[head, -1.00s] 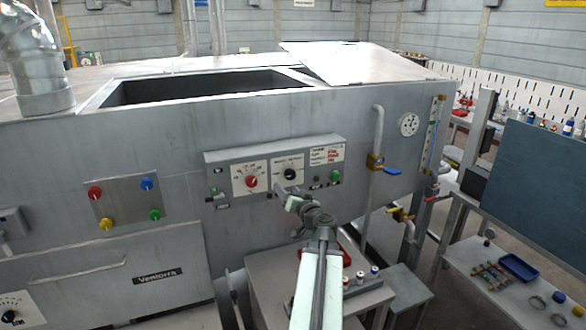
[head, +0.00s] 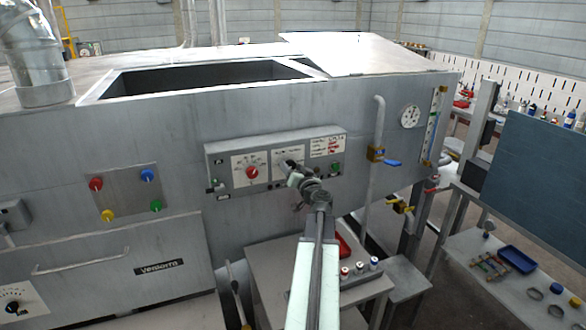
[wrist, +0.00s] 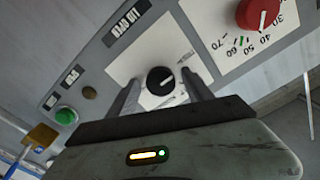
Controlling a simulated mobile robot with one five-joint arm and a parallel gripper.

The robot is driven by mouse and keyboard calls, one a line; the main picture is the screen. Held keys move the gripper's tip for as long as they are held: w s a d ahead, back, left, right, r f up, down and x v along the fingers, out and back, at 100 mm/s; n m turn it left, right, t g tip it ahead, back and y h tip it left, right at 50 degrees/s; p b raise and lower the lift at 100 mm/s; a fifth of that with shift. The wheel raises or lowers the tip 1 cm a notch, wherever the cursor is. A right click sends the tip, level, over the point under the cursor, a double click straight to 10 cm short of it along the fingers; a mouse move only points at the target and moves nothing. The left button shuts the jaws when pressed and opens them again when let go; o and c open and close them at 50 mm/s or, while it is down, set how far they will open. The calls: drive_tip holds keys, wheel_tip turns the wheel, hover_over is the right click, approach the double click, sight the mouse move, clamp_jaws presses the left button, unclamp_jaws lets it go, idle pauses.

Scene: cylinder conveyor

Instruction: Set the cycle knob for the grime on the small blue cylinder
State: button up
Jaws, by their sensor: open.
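The black knob (wrist: 160,80) sits on a white plate of the control panel (head: 216,160), its pale pointer line visible in the wrist view. My gripper (wrist: 162,84) is open, with one finger on each side of the black knob; I cannot tell whether they touch it. In the head view my gripper (head: 290,170) covers most of that knob. A red knob (head: 252,172) with a numbered dial is beside it; it also shows in the wrist view (wrist: 257,14). Small cylinders (head: 359,267) stand on the low table; their grime is too small to make out.
A green button (wrist: 65,116) is on the same panel. A pipe with a blue-handled valve (head: 392,162) runs to the right of the panel. The low table (head: 275,265) stands below my arm. A dark screen (head: 535,180) is at the far right.

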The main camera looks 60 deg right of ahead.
drive_tip(key=c, duration=1.2)
drive_tip(key=shift+d, duration=0.3)
clamp_jaws()
drive_tip(key=shift+a, duration=0.25)
drive_tip(key=shift+m, duration=0.4)
drive_tip(key=m, duration=0.4)
drive_tip(key=shift+a, duration=0.1)
drive_tip(key=m, duration=0.3)
drive_tip(key=shift+m, duration=1.9)
